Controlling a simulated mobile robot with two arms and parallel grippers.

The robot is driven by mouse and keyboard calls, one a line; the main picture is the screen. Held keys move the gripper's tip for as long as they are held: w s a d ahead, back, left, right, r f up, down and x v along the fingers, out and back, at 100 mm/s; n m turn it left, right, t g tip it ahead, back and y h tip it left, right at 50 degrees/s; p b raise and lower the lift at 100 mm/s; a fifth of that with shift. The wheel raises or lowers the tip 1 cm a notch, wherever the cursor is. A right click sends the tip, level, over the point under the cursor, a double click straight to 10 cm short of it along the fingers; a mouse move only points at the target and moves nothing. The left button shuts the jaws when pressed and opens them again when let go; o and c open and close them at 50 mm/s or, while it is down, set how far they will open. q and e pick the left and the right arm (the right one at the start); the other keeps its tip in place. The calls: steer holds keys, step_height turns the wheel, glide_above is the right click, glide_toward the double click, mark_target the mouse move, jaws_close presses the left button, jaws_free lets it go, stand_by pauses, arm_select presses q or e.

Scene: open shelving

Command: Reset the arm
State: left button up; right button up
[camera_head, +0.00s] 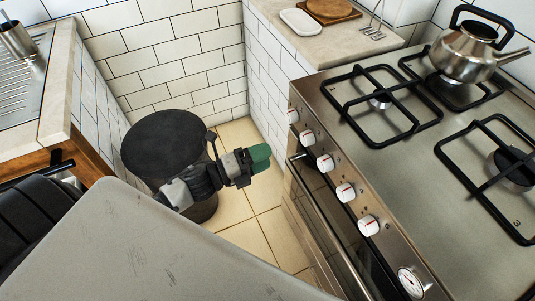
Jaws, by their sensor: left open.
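My left gripper (257,158) shows near the middle of the picture, with green fingertips pointing right. Its dark and grey arm passes in front of a round black-topped bin or stool (162,138). The gripper is open and I see nothing held in it. It is in the gap between the bin and the stove front, apart from the stove. My right gripper is not in view.
A steel stove (400,160) with knobs along its front fills the right side, with a kettle (470,50) on a back burner. A counter (340,45) holds a white tray (300,22) and a wooden board (332,12). A sink counter (57,85) stands left. Tiled floor (262,233) shows between.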

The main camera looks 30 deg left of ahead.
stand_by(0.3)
arm_select(q)
steer(key=s+a+f+n+g+y+p, duration=0.1)
steer(key=s+a+f+n+y+p, duration=0.15)
steer(key=f+n, duration=0.35)
steer(key=s+a+f+n+g+y+p, duration=0.15)
steer(key=f+n+y, duration=0.25)
steer(key=f, duration=0.4)
steer(key=s+a+f+n+y+p, duration=0.1)
steer(key=s+a+f+n+y, duration=0.15)
steer(key=f+n, duration=0.35)
steer(key=s+d+f+n+g+y+p, duration=0.1)
steer(key=s+f+n+g, duration=0.4)
steer(key=s, duration=0.9)
steer(key=s+d+f+n+g+y+p, duration=0.1)
steer(key=s+d+f+n+g+p, duration=0.2)
steer(key=s+f, duration=0.8)
steer(key=s+n+g, duration=0.2)
steer(key=s+g, duration=0.1)
steer(key=shift+s+d+y, duration=0.25)
steer(key=shift+s+y, duration=0.1)
steer(key=shift+y, duration=0.05)
steer(key=shift+f, duration=0.1)
